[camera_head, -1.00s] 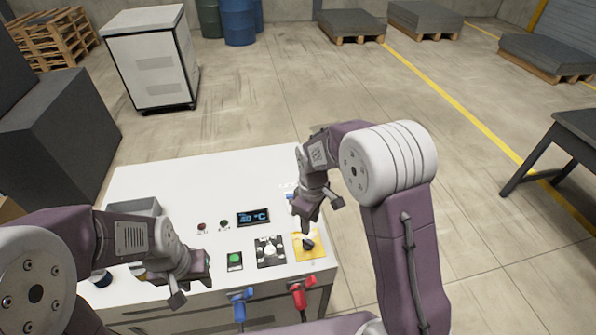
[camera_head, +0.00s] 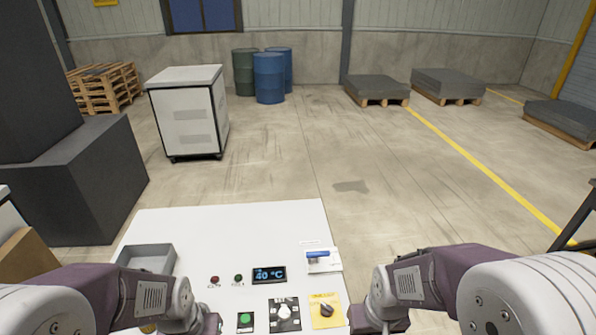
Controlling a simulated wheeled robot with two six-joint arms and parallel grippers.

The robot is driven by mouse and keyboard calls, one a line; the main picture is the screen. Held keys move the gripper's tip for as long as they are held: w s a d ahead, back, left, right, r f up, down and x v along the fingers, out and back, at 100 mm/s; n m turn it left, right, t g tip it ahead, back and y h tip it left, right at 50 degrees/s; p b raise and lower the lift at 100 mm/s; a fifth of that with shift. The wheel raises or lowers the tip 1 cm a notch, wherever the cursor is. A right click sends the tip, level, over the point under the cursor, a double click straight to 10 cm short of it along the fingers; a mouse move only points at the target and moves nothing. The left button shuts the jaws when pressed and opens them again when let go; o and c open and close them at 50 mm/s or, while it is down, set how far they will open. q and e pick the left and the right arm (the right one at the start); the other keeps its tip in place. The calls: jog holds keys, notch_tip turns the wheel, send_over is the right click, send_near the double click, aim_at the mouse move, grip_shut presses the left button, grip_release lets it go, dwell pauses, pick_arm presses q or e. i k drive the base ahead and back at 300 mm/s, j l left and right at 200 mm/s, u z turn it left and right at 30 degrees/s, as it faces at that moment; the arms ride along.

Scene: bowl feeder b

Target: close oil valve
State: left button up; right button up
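A white control panel (camera_head: 240,220) lies at the bottom centre. On its right side a small blue handle (camera_head: 318,254) sits crosswise on a white labelled plate; its label is too small to read, so I cannot tell whether it is the oil valve. A black knob (camera_head: 326,310) stands on a yellow plate. My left gripper (camera_head: 212,323) is low at the bottom edge, left of the green button (camera_head: 245,319). My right gripper (camera_head: 362,318) is right of the yellow plate. Both are partly cut off or hidden, and nothing is seen held. The panel's front is out of view.
The panel also carries a display (camera_head: 269,275) reading 40 °C, a white knob (camera_head: 284,311), a red lamp (camera_head: 214,279) and a grey tray (camera_head: 147,258). Dark blocks (camera_head: 70,185) stand left. A white cabinet (camera_head: 188,115) is behind.

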aim_at(309, 255)
jog(key=j, duration=0.65)
jog(key=k+j+z, duration=0.1)
jog(key=j, duration=0.5)
